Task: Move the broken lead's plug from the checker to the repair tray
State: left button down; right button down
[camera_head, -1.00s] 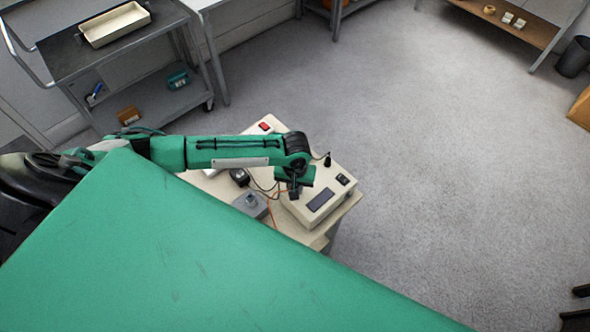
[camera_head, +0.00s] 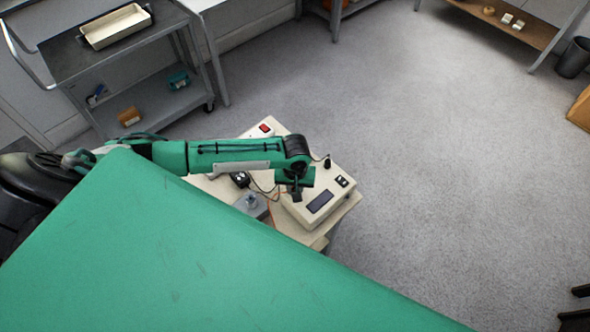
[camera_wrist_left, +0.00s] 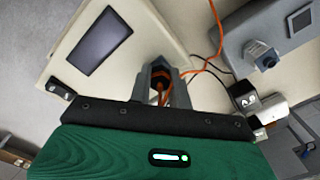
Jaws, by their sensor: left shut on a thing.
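The checker (camera_head: 338,201) is a beige box with a dark display, on the small table. Its top and display also show in the left wrist view (camera_wrist_left: 57,60). My left gripper (camera_head: 296,195) is low over the checker's left side. In the left wrist view my left gripper (camera_wrist_left: 162,76) is shut on the plug of the orange lead (camera_wrist_left: 188,73), beside the checker's edge. The fingers hide most of the plug, and I cannot tell whether it touches the checker. A beige tray (camera_head: 93,41), likely the repair tray, sits on the cart's top. My right gripper is not in view.
A grey box with a knob (camera_head: 246,211) and a black block (camera_head: 240,179) stand left of the checker. A black plug (camera_head: 327,162) stands at its back. A red switch (camera_head: 265,128) is on the table's far end. The grey cart (camera_head: 62,62) is at upper left. Open floor lies right.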

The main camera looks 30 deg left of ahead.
pick_arm(q)
jog(key=shift+r+n+p, duration=0.1)
jog(key=shift+n+p, duration=0.9)
jog(key=shift+p, duration=0.1)
jog(key=shift+n+p, duration=1)
jog(key=shift+p, duration=0.05)
dwell(0.4)
jog(key=shift+n+p, duration=1.3)
jog(key=shift+p, duration=0.4)
dwell(0.4)
jog(key=shift+n+p, duration=0.6)
jog(key=shift+n, duration=0.1)
jog(key=shift+r, duration=0.7)
dwell(1.5)
jog(key=shift+r, duration=1.7)
